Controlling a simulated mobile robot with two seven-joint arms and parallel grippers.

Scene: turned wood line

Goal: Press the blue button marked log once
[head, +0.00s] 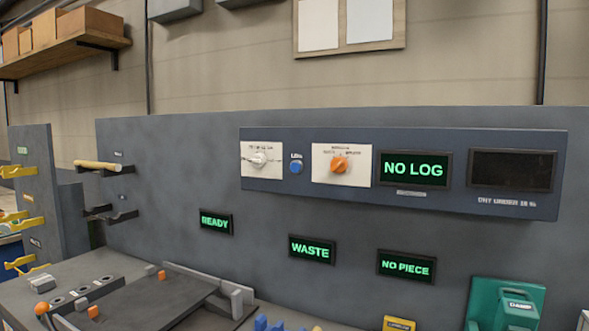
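The blue button (296,168) is a small round knob on the dark blue control panel (350,203), with a small white label above it that seems to read LOG. It sits between a white plate with a pale dial (260,159) on its left and a white plate with an orange knob (339,165) on its right. A lit display (413,169) on the panel reads NO LOG in green. Nothing covers the button. Neither of my grippers shows in the head view.
Lit signs read READY (216,221), WASTE (312,249) and NO PIECE (406,265). The panel's right display (511,170) is dark. A green clamp unit (508,305) stands lower right. Brackets, one holding a wooden rod (97,165), jut out at left. Space before the panel looks clear.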

